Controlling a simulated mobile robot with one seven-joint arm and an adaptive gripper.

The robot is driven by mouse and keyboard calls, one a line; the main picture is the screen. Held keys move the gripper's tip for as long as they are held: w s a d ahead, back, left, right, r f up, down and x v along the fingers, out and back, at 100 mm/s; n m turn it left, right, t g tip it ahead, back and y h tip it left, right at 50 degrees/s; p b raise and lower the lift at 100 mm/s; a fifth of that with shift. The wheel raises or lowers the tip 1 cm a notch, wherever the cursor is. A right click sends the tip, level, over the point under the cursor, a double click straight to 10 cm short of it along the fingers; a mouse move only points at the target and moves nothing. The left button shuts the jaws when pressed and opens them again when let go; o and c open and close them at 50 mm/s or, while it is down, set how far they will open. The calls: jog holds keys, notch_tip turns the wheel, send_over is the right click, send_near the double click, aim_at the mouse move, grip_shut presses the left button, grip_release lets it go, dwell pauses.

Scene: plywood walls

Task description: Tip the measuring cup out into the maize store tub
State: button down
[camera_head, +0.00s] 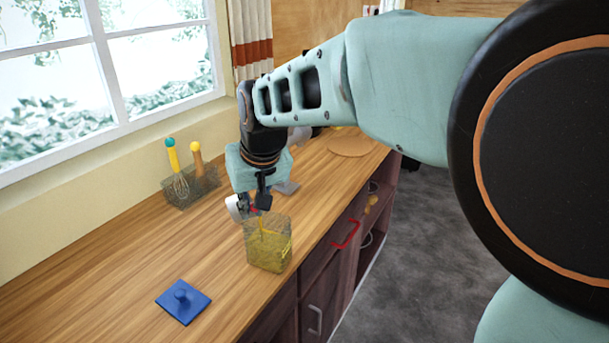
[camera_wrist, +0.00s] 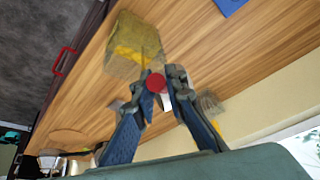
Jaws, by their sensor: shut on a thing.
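The maize store tub (camera_head: 281,262) is a clear square container with yellow maize inside, standing open on the wooden counter. It also shows in the wrist view (camera_wrist: 118,67). My gripper (camera_head: 259,204) is above the tub's far rim, shut on the measuring cup's red handle (camera_wrist: 156,83). The white part of the measuring cup (camera_head: 233,206) shows left of the fingers, partly hidden by them. A thin yellow streak (camera_head: 261,225) runs down at the tub's mouth, like falling maize. The cup looks tilted, but its mouth is hidden.
A blue lid with a knob (camera_head: 183,301) lies on the counter, front left of the tub. A wire basket (camera_head: 192,187) with a whisk and a wooden-handled tool stands by the window wall. A round board (camera_head: 350,144) lies at the back.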

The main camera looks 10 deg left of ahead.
jog(key=shift+w+d+r+g+y+b, duration=0.1)
jog(key=shift+w+d+g+y+b, duration=0.3)
jog(key=shift+d+y+b, duration=0.55)
jog(key=shift+w+d+m+g+y+b, duration=0.45)
jog(key=shift+y+b, duration=0.35)
jog(key=shift+b, duration=1.05)
jog(key=shift+w+d+m+g+y+b, duration=0.3)
jog(key=shift+d+y+b, duration=0.35)
jog(key=shift+b, duration=1.15)
